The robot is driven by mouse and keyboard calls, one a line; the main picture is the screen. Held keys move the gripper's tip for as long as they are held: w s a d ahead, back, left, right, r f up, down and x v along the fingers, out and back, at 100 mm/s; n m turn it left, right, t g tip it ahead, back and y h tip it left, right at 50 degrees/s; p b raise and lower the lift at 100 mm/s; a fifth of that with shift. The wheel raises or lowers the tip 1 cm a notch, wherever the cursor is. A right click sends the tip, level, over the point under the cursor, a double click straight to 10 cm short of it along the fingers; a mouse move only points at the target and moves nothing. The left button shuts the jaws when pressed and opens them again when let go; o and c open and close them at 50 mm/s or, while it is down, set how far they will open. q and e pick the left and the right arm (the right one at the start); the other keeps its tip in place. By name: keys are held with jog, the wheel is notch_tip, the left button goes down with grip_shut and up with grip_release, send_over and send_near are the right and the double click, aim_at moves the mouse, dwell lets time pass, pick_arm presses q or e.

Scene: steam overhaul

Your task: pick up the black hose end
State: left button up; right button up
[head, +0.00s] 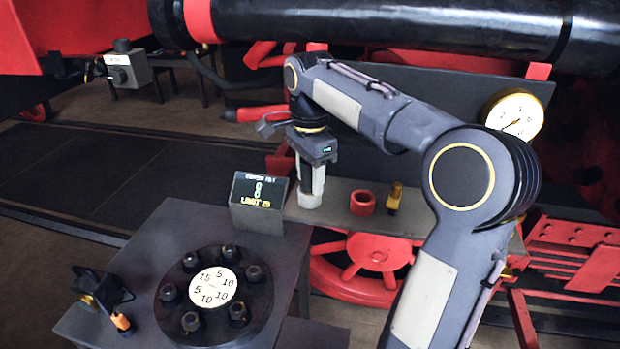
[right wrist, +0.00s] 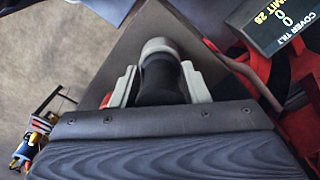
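The black hose end (right wrist: 160,80) is a black cylinder with a pale grey tip, between the two light grey fingers of my right gripper (right wrist: 158,85) in the right wrist view. The fingers lie against its two sides, with no clear gap. In the head view my right gripper (head: 312,180) points down over the grey shelf, and the pale tip (head: 308,199) shows below it. I cannot tell whether the tip touches the shelf. The upper part of the hose end is hidden by the gripper. My left gripper is in neither view.
A red ring (head: 362,203) and a brass fitting (head: 394,197) stand on the shelf (head: 345,221) to the right. A display box (head: 259,203) stands close on the left. A round bolted cover (head: 213,325) sits on the grey table (head: 160,235). A gauge (head: 515,114) is behind my arm.

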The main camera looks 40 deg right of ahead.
jog(key=c, duration=0.7)
jog(key=shift+r, duration=0.5)
notch_tip(320, 180, up, 2)
jog(key=shift+r, duration=0.2)
jog(key=shift+s+a+r, duration=1.5)
jog(key=shift+a+r, duration=0.1)
jog(key=shift+a, duration=0.2)
jog(key=shift+s+a+r, duration=1.55)
jog(key=shift+a+r, duration=0.1)
jog(key=shift+a, duration=0.1)
jog(key=shift+s+a+r, duration=1.5)
jog(key=shift+a+r, duration=0.1)
jog(key=shift+a, duration=0.2)
